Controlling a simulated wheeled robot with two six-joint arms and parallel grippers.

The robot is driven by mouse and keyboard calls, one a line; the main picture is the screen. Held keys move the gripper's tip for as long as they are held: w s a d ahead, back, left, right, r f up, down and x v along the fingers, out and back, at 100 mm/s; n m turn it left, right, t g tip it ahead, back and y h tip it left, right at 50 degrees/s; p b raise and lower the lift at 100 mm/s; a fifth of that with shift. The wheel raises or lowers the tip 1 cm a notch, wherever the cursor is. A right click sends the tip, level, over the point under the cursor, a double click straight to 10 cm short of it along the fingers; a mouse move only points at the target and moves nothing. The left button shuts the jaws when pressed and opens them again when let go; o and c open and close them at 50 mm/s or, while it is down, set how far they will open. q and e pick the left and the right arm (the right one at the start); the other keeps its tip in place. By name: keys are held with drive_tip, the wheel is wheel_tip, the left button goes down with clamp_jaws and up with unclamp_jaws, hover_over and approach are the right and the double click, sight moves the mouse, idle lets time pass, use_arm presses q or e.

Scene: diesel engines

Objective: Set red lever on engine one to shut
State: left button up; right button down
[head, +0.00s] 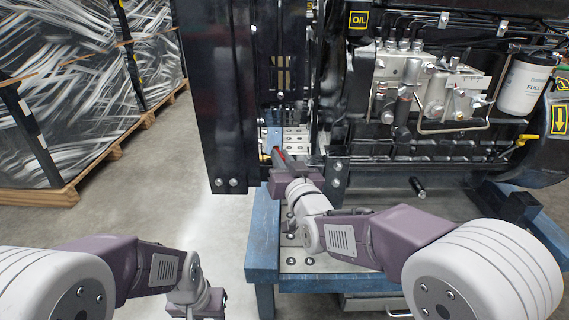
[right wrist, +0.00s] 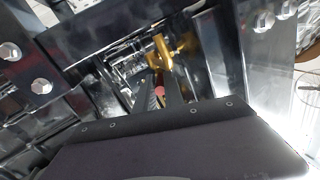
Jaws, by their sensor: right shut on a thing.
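The red lever (head: 279,153) shows as a small red piece low on the black engine (head: 217,90), beside its dark upright frame. My right gripper (head: 277,158) reaches in there and is shut on the lever. In the right wrist view the two dark fingers (right wrist: 160,95) close around the red lever (right wrist: 159,88), just below a brass valve body (right wrist: 160,55). The fingers and palm hide most of the lever, so its exact angle cannot be told. My left gripper (head: 208,302) hangs low at the bottom of the head view, away from the engine; its fingers cannot be made out.
The engine stands on a blue-framed stand (head: 262,240). Wrapped crates on wooden pallets (head: 85,170) stand at left. The grey floor (head: 150,205) between is clear.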

drive_tip(key=m+h, duration=0.1)
drive_tip(key=a+m+h, duration=0.1)
drive_tip(key=shift+s+a+t+h+p, duration=0.1)
drive_tip(key=shift+t+h+p, duration=0.2)
drive_tip(key=shift+h+p, duration=0.1)
drive_tip(key=shift+a+f+m+h+b, duration=0.1)
drive_tip(key=shift+a+m+h+b, duration=0.1)
drive_tip(key=shift+m+h+b, duration=0.65)
drive_tip(key=shift+h, duration=0.55)
